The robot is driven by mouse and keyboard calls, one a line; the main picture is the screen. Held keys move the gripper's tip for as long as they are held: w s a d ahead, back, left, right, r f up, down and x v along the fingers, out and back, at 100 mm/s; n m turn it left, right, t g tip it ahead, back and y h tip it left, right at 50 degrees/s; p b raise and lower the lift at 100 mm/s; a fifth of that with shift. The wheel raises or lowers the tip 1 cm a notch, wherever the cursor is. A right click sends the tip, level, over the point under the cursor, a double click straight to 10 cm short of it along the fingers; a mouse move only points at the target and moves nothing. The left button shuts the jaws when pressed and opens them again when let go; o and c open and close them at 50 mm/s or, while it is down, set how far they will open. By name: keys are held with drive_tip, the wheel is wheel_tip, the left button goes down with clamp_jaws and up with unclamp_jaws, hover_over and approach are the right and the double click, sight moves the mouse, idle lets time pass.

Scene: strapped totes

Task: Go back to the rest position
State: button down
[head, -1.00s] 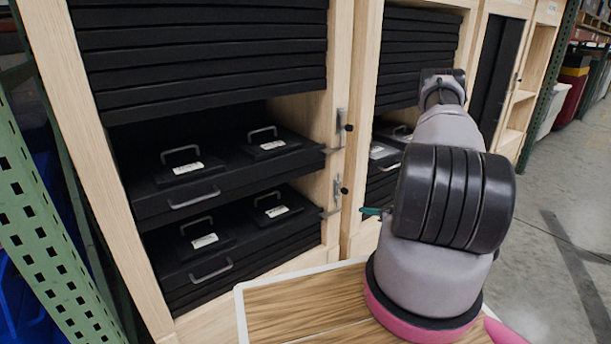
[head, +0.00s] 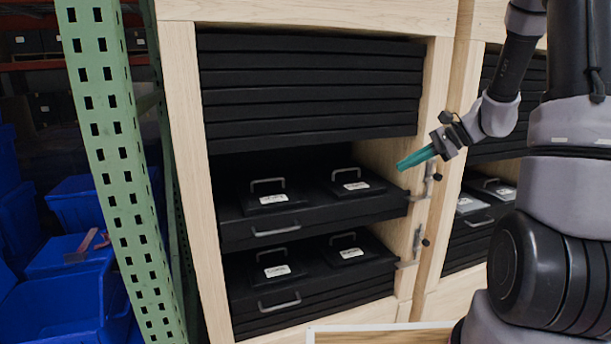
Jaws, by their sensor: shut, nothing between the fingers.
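My gripper (head: 417,158) is at the right of the head view, with teal fingers closed together and nothing between them. It points left and slightly down, in front of the right post of the wooden cabinet (head: 181,130). It appears apart from the black trays and the metal latches. My arm comes in from the right edge and hides part of the neighbouring cabinet.
The upper black drawer (head: 318,223) and lower black drawer (head: 312,288) hold handled, labelled lids. Metal latches (head: 428,180) sit on the right post. A green perforated upright (head: 112,130) and blue bins (head: 70,305) stand at left. A wood-topped surface (head: 385,337) is at the bottom.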

drive_tip(key=s+a+r+n+t+h, duration=0.1)
drive_tip(key=s+r+n+h, duration=0.3)
drive_tip(key=s+r, duration=0.4)
drive_tip(key=s+r+n+t+h, duration=0.2)
drive_tip(key=s+r+n+h, duration=0.2)
drive_tip(key=s+r+n, duration=0.3)
drive_tip(key=s+r, duration=0.1)
drive_tip(key=s, duration=0.4)
drive_tip(key=shift+s+a+n+t, duration=0.3)
drive_tip(key=shift+s+a+t, duration=0.1)
drive_tip(key=c, duration=1.5)
unclamp_jaws()
drive_tip(key=shift+c, duration=0.2)
